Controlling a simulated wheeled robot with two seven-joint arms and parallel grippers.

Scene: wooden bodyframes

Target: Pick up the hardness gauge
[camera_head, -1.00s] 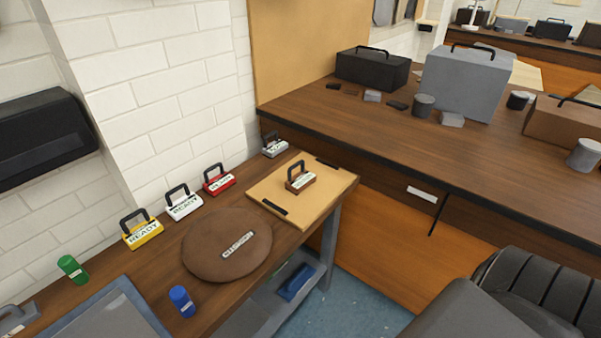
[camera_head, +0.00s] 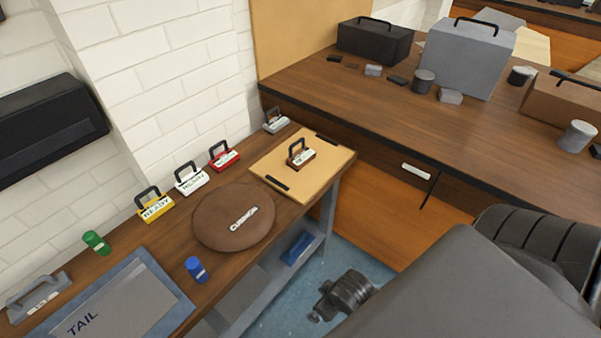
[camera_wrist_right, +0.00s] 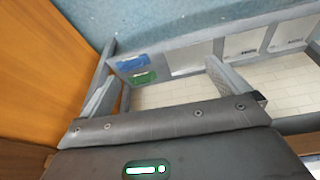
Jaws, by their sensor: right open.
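None of the labels I can read names a hardness gauge, so I cannot tell which object it is. Several small handled blocks stand on the narrow wooden bench: a yellow one (camera_head: 155,206), a white one (camera_head: 191,181), a red one (camera_head: 225,158), a grey one (camera_head: 276,123) and a brown one (camera_head: 301,157) on a tan board (camera_head: 262,168). My right gripper (camera_wrist_right: 161,70) is open and empty in the right wrist view, its two grey fingers spread apart. It is apart from the handled blocks. My left gripper is not in view.
The bench also holds a round brown pad (camera_head: 209,228), a green cylinder (camera_head: 97,242), a blue cylinder (camera_head: 196,269) and a blue-edged tray (camera_head: 170,321). A lower shelf (camera_head: 254,281) holds a blue box (camera_head: 297,248). A larger counter (camera_head: 470,140) stands right.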

